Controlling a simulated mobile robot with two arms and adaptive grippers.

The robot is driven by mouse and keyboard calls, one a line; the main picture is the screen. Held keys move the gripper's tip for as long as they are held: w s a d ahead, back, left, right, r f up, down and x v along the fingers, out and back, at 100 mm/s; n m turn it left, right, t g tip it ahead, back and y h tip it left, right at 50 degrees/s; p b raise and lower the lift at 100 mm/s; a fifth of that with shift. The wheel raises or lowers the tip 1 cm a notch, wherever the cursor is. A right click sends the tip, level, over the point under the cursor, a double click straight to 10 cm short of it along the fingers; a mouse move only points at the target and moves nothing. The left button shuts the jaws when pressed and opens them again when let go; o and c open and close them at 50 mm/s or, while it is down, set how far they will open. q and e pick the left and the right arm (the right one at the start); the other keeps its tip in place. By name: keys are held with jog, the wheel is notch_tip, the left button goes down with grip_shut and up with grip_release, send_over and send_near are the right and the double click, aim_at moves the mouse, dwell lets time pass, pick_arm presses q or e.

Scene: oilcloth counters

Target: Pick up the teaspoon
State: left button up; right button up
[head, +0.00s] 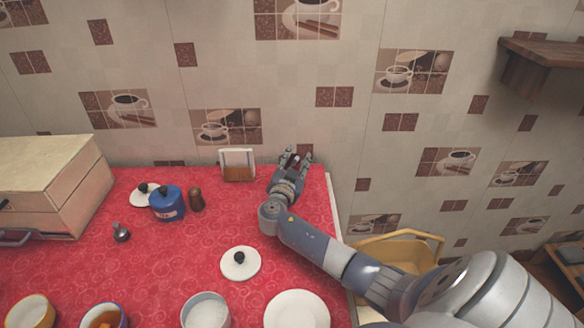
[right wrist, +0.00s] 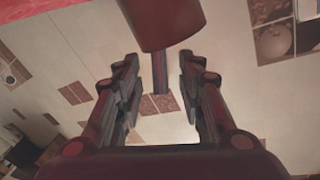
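I cannot make out a teaspoon in either view. My right gripper (head: 294,156) is over the back right corner of the red counter (head: 175,255), beside a napkin holder (head: 239,165). In the right wrist view its fingers (right wrist: 160,78) stand apart. A dark red-brown cylinder (right wrist: 165,22) with a thin stem shows at the top of that view. The stem lies between the fingers in the picture, with gaps on both sides; I cannot tell what it is or how near. My left gripper is out of view.
A wooden box (head: 45,175) stands at the left. A blue jar (head: 166,203), a brown shaker (head: 196,200) and a small knobbed thing (head: 121,232) stand near it. A white lid (head: 240,264), a plate (head: 297,310) and bowls (head: 205,312) are in front. A tiled wall closes the back.

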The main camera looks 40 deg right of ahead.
jog(key=shift+w+d, duration=0.1)
jog(key=shift+d, duration=0.05)
jog(key=shift+r, duration=0.1)
grip_shut()
notch_tip(320, 180, up, 10)
jog(key=p, duration=0.4)
